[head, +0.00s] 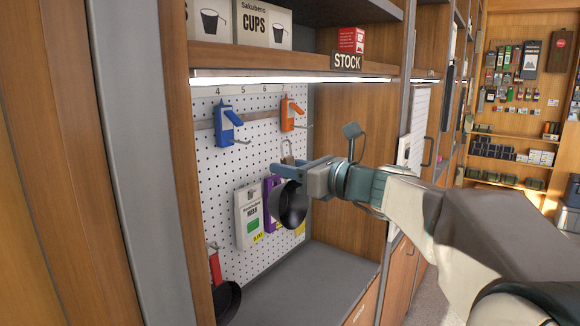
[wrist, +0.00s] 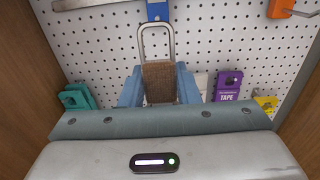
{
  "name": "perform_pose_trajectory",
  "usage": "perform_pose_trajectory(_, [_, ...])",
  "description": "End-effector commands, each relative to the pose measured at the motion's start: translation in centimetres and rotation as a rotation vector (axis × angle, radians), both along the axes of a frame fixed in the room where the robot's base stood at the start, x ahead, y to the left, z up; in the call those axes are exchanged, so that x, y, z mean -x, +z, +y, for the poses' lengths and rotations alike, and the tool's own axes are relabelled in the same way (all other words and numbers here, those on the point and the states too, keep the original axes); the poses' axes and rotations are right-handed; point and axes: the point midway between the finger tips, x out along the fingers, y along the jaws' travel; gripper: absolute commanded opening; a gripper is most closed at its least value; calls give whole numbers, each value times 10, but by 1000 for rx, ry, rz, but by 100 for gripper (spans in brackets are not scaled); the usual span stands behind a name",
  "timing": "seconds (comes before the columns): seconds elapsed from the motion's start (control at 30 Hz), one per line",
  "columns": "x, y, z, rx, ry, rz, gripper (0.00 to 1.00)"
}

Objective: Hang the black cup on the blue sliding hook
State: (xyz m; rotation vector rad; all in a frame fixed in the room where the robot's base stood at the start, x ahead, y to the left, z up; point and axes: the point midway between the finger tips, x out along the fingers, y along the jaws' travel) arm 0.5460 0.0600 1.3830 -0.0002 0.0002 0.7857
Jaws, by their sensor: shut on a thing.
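The black cup (head: 291,204) is held below my gripper (head: 282,170) in front of the pegboard in the head view. My gripper is shut on its brown-wrapped handle, which shows between the fingers in the wrist view (wrist: 159,82). A wire loop (wrist: 156,38) rises beyond the fingers; the cup's bowl is hidden in that view. The blue sliding hook (head: 227,125) sits on the rail, up and left of my gripper in the head view. Its lower part shows at the top of the wrist view (wrist: 157,11), just above the loop, and the loop appears apart from it.
An orange hook (head: 291,114) is on the rail to the right. A red hook (head: 215,267) with another dark vessel (head: 228,300) is low left. White (head: 248,216) and purple (head: 268,187) packages hang behind the cup. A stock shelf (head: 270,58) overhangs; the grey counter (head: 325,268) below looks clear.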

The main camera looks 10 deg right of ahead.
Motion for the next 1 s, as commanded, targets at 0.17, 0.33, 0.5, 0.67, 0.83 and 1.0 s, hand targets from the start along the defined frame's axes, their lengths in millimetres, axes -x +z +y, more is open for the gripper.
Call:
perform_pose_trajectory(0.17, [-8, 1, 9, -1, 2, -1, 9])
perform_pose_trajectory(0.33, [-17, 0, 18, 0, 2, 0, 9])
perform_pose_trajectory(0.5, [-25, 0, 27, 0, 4, 0, 9])
perform_pose_trajectory(0.67, [-33, 0, 35, -1, 4, 1, 9])
perform_pose_trajectory(0.83, [-42, 0, 44, -1, 4, 1, 9])
perform_pose_trajectory(1.0, [-43, 0, 45, 0, 3, 0, 9])
